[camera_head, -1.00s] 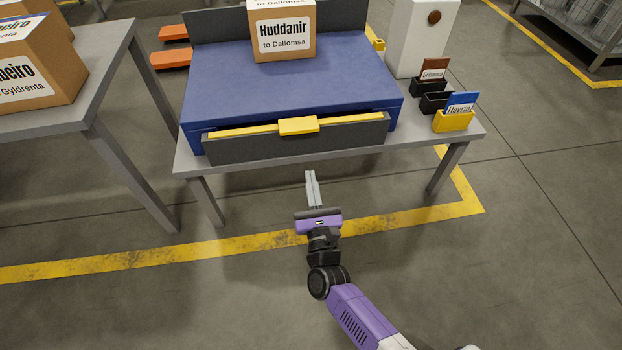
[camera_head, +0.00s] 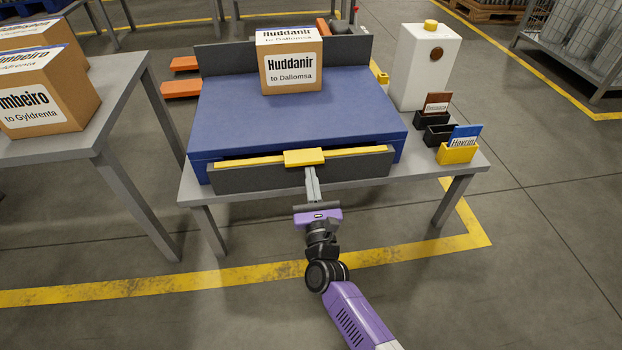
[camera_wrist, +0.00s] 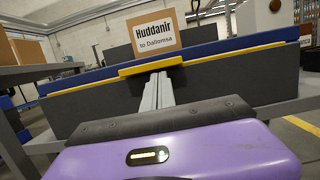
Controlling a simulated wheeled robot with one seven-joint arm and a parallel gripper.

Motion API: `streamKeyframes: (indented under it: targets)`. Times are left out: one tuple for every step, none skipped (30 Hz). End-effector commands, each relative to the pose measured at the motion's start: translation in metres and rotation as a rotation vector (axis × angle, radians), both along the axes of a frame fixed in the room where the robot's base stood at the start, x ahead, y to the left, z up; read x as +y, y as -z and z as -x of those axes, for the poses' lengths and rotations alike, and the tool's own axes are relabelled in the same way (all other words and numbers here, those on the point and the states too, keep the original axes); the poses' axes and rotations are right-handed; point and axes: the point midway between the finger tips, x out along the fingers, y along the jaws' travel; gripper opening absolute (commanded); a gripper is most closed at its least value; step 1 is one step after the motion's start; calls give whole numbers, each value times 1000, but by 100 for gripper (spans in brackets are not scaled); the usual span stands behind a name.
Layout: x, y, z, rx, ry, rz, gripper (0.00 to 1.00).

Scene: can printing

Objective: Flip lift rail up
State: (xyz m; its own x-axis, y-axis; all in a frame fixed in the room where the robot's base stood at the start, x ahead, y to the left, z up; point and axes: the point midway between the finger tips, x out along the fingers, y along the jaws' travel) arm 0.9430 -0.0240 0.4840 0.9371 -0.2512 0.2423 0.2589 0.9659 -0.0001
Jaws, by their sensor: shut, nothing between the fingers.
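The lift rail is a dark grey panel (camera_head: 350,176) with a yellow top edge and a raised yellow tab (camera_head: 304,157) at its middle. It runs along the front of the blue machine top (camera_head: 240,112). My gripper (camera_head: 311,170) is shut and empty, its fingertips at the rail's front face just below the yellow tab. In the wrist view the shut fingers (camera_wrist: 157,88) reach up to just under the yellow tab (camera_wrist: 150,66). I cannot tell whether they touch the rail.
A cardboard box labelled Huddanir (camera_head: 291,68) stands on the blue top. A white unit (camera_head: 423,70) and small card holders (camera_head: 457,153) stand to the right on the grey table (camera_head: 420,174). A second table with boxes (camera_head: 45,98) is at the left.

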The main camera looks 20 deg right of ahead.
Motion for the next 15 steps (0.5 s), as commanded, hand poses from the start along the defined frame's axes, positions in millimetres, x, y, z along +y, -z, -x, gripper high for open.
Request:
streamKeyframes:
  targets:
    - [0, 0, 0, 0, 0, 0, 0]
    - [0, 0, 0, 0, 0, 0, 0]
    - [0, -1, 0, 0, 0, 0, 0]
    - [0, -3, 0, -1, 0, 0, 0]
    - [0, -6, 0, -1, 0, -1, 0]
    - [0, -12, 0, -1, 0, -1, 0]
    - [0, -18, 0, -2, 0, 0, 0]
    - [0, -25, 0, -3, 0, 0, 0]
    - [0, -34, 0, -4, 0, -1, 0]
    - [0, -42, 0, -5, 0, -1, 0]
    - [0, -48, 0, -5, 0, -1, 0]
    - [0, -55, 0, -4, 0, -1, 0]
    - [0, -61, 0, -5, 0, -1, 0]
    - [0, -65, 0, -4, 0, -1, 0]
    - [0, -70, 0, -4, 1, 0, 0]
